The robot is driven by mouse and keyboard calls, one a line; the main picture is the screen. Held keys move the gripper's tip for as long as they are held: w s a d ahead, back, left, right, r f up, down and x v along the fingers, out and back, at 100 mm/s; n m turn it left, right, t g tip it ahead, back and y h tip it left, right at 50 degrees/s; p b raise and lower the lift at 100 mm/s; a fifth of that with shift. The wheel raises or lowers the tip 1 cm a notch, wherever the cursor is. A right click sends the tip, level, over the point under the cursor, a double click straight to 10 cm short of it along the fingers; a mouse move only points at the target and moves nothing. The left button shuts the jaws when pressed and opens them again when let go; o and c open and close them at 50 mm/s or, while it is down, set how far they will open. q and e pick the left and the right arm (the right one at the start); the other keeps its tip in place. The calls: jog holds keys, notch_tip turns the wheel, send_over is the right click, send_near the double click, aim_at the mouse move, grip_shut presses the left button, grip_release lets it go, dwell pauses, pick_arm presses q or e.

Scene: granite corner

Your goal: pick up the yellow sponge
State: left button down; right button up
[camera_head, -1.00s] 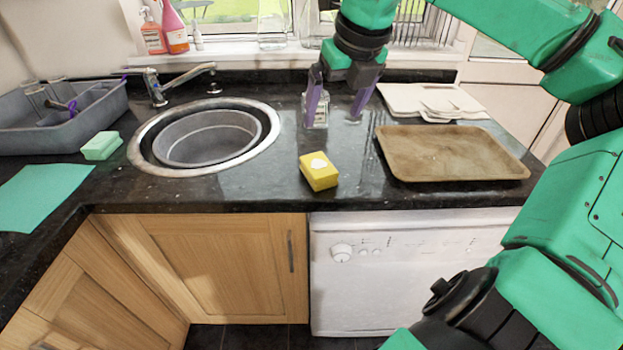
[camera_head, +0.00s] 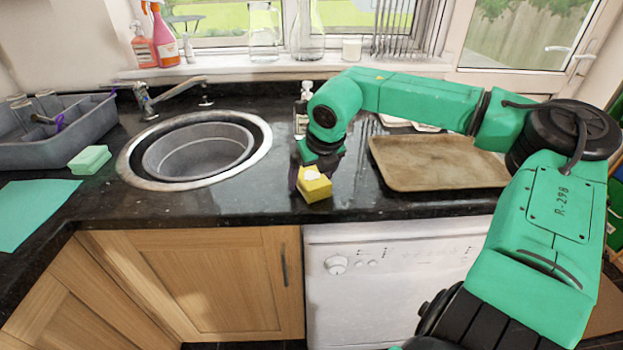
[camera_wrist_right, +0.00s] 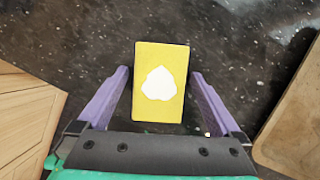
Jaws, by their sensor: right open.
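The yellow sponge (camera_head: 317,188) lies on the dark granite counter, near its front edge, with a white patch on its top. It also shows in the right wrist view (camera_wrist_right: 148,58), where it sits between and slightly beyond the two purple fingers. My right gripper (camera_wrist_right: 160,100) is open, with a gap between each finger and the sponge. In the head view my right gripper (camera_head: 310,180) is low behind the sponge, and its fingers are mostly hidden by the wrist and the sponge. My left gripper is in neither view.
A brown tray (camera_head: 440,185) lies right of the sponge. The round sink (camera_head: 262,155) is to the left, with a green sponge (camera_head: 90,159) beyond it. A dark bottle (camera_head: 301,112) stands behind my wrist. Bare counter lies between sink and yellow sponge.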

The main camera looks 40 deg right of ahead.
aim_at(311, 176)
jog(key=c, duration=1.4)
notch_tip(311, 176, up, 20)
jog(key=shift+p, duration=0.35)
jog(key=shift+c, duration=0.2)
jog(key=o, duration=0.5)
jog(key=shift+c, duration=1.1)
